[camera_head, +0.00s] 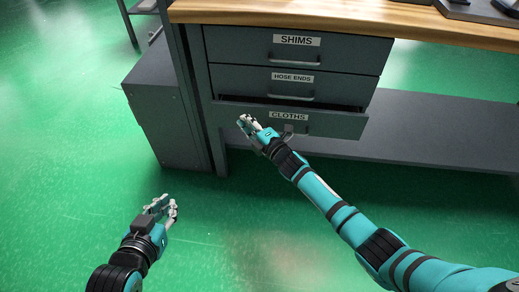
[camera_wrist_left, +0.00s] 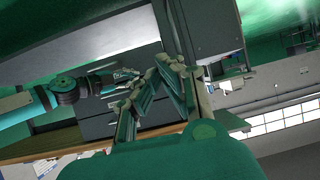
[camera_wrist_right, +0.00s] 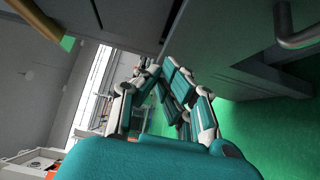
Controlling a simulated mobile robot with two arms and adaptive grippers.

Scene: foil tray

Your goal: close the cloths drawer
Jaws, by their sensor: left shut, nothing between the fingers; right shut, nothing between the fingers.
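The cloths drawer (camera_head: 340,124) is the lowest of the stacked grey drawers under the bench. It stands partly open, with a dark gap above its front. My right gripper (camera_head: 245,122) is shut and empty at the left part of this drawer's front, overlapping it in the head view; I cannot tell whether it touches. My right forearm and gripper hide part of the front and its handle. The right gripper's fingers (camera_wrist_right: 165,68) also show in the right wrist view, close to grey panels. My left gripper (camera_head: 164,206) is shut and empty over the green floor, left of and apart from the drawers.
The shims drawer (camera_head: 245,44) and hose ends drawer (camera_head: 240,80) above look closed. A wooden benchtop (camera_head: 300,14) lies over them. A grey cabinet (camera_head: 165,120) stands to the left, and a low shelf (camera_head: 430,130) runs to the right. The floor in front is clear.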

